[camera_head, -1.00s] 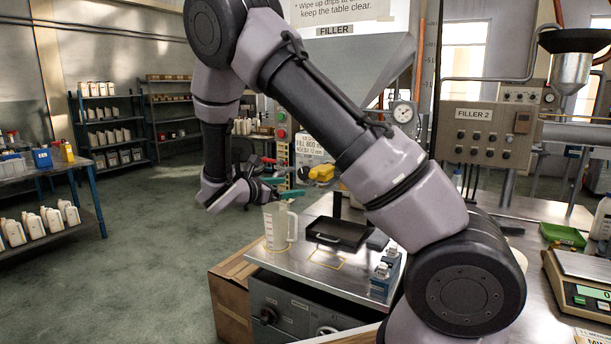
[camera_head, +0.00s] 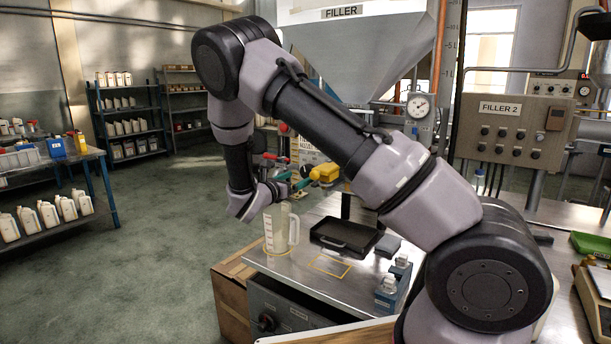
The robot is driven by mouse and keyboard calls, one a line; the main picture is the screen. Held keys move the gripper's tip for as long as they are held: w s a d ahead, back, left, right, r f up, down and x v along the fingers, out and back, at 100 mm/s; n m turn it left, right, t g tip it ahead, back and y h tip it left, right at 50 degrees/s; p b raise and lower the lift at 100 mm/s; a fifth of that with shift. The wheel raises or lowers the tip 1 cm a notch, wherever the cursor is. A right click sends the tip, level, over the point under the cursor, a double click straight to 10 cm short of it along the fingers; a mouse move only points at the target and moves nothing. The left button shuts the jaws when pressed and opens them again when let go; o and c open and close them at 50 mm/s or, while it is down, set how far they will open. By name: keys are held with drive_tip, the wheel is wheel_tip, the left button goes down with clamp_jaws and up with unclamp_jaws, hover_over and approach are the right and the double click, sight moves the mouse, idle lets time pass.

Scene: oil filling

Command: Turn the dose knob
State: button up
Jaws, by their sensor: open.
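My gripper (camera_head: 278,188) is at the end of my bent arm, above and slightly left of the clear measuring jug (camera_head: 278,231). It is small and partly hidden by its own wrist; its jaws are open, with nothing seen held. Beside it are a red handle (camera_head: 270,157), a green part (camera_head: 302,183) and a yellow part (camera_head: 325,173) under the filler; I cannot tell whether it touches them. A round black knob (camera_head: 266,322) sits on the dark front panel below the steel table. Its label is too small to read, so I cannot tell if it is the dose knob.
The jug stands upright on the steel table (camera_head: 300,262), beside a black tray (camera_head: 345,236) and small blue-and-white bottles (camera_head: 388,289). Open floor (camera_head: 150,230) lies to the left.

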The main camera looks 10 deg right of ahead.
sight(306, 174)
drive_tip(key=shift+x, duration=2.35)
drive_tip(key=c, duration=1.4)
drive_tip(key=shift+o, duration=0.2)
